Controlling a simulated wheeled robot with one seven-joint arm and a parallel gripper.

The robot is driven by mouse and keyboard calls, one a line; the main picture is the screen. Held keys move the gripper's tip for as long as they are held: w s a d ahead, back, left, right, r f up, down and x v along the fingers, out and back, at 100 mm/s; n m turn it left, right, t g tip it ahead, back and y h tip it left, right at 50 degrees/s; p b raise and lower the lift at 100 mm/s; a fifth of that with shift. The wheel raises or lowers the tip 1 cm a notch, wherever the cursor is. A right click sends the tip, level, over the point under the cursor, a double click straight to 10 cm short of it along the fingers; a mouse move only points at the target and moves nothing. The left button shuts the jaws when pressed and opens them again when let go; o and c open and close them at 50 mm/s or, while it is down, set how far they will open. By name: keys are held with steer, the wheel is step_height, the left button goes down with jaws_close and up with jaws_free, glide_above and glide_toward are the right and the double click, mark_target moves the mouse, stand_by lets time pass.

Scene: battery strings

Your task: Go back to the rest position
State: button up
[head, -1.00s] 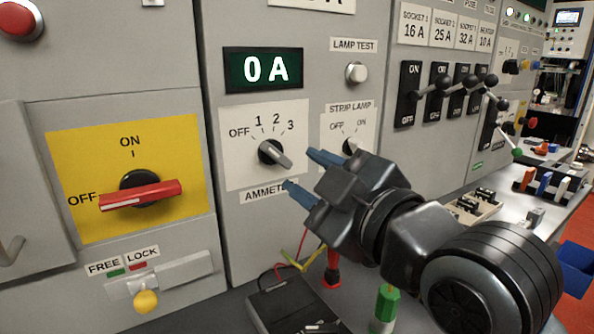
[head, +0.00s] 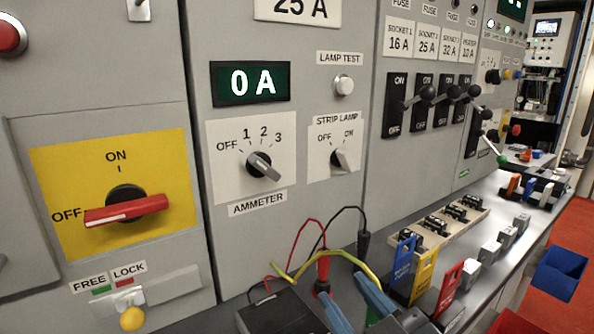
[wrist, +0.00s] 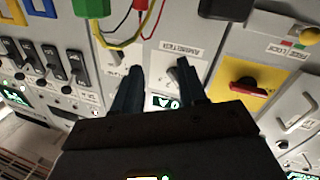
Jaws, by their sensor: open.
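My gripper (head: 354,300) shows at the bottom of the head view, low in front of the panel. Its two blue fingers are spread apart with nothing between them. In the wrist view the fingers (wrist: 160,82) are also apart and empty, and the panel looks upside down there. The ammeter knob (head: 263,165) stands clear of the fingers, its pointer turned toward the lower right. The display (head: 250,83) above it reads 0 A. The strip lamp knob (head: 345,159) is beside it, also untouched. Most of my arm is outside the head view.
A red switch (head: 126,211) on a yellow plate points to OFF. Black, red and yellow-green leads and a dark box (head: 275,312) lie near my fingers. Blue, yellow and red tags (head: 424,272) stand on the bench at the right. A blue bin (head: 560,273) hangs at its edge.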

steer(key=s+d+f+m+h, duration=0.3)
steer(key=s+d+f+m, duration=0.15)
steer(key=s+f, duration=0.4)
steer(key=s+d+f+m+g+h, duration=0.1)
steer(key=s+d, duration=0.4)
steer(key=s, duration=0.7)
steer(key=s+d+f+m+g+h, duration=0.1)
steer(key=s+d, duration=0.4)
steer(key=s, duration=0.7)
steer(key=shift+s+d+f+m+h+p, duration=0.25)
steer(key=shift+d+f+m+h+p, duration=0.1)
steer(key=shift+f+m+h, duration=0.3)
steer(key=shift+f, duration=0.1)
